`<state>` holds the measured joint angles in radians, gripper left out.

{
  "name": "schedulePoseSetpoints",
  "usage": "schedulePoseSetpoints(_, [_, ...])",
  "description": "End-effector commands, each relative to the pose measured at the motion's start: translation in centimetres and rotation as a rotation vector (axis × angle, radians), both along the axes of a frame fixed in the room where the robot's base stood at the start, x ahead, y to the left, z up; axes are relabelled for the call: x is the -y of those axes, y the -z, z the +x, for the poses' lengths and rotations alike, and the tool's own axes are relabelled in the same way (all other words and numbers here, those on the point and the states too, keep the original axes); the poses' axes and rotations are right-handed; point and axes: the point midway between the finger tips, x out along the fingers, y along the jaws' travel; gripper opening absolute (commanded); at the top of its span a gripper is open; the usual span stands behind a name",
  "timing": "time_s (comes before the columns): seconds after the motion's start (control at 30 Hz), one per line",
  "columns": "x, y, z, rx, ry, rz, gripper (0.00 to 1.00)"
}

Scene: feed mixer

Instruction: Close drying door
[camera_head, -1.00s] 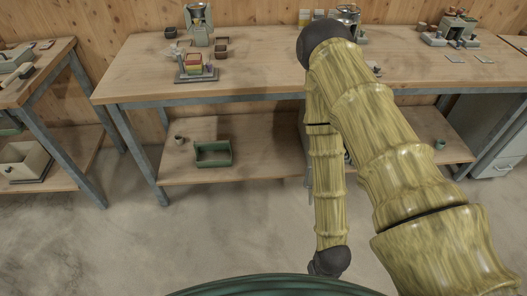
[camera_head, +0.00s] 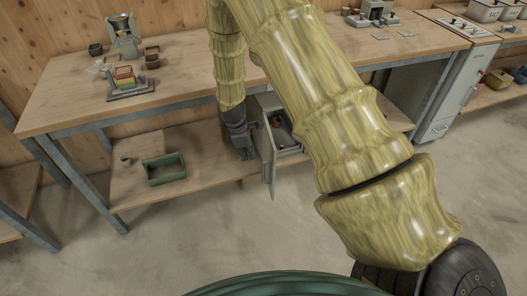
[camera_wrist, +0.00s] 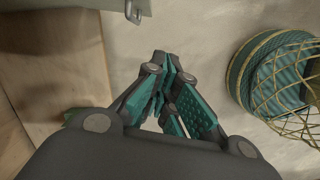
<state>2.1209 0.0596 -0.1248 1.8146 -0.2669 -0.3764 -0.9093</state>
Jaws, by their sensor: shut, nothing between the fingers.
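The drying door (camera_head: 268,158) is a thin grey-green panel on a small cabinet (camera_head: 287,140) under the workbench. It stands open, swung out toward the front, and the cabinet's inside shows to its right. My gripper (camera_head: 244,152) points down just left of the door, near the lower shelf's front edge; I cannot tell whether it touches the door. In the wrist view, the gripper's teal-padded fingers (camera_wrist: 167,72) are together and hold nothing. A grey-green panel edge with a small metal fitting (camera_wrist: 133,12) shows at the top, apart from the fingers; it looks like the door.
The benchtop (camera_head: 185,85) is above. A white drawer cabinet (camera_head: 447,100) stands to the right. The concrete floor in front (camera_head: 200,235) is clear.

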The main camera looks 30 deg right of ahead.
Motion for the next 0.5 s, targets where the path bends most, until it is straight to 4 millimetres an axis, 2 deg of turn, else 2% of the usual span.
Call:
schedulePoseSetpoints(0.03, [0.8,-1.6,1.7,-0.005,-0.038,-0.014,0.0])
schedulePoseSetpoints(0.1, [1.6,-3.3,3.0,-0.02,-0.082,-0.03,0.0])
schedulePoseSetpoints(0.23, [2.5,-5.1,4.3,-0.038,-0.126,-0.047,0.0])
schedulePoseSetpoints(0.37, [2.8,-4.9,4.4,-0.046,-0.138,-0.051,0.0])
schedulePoseSetpoints(0.5, [3.1,-3.4,4.2,-0.047,-0.136,-0.051,0.0])
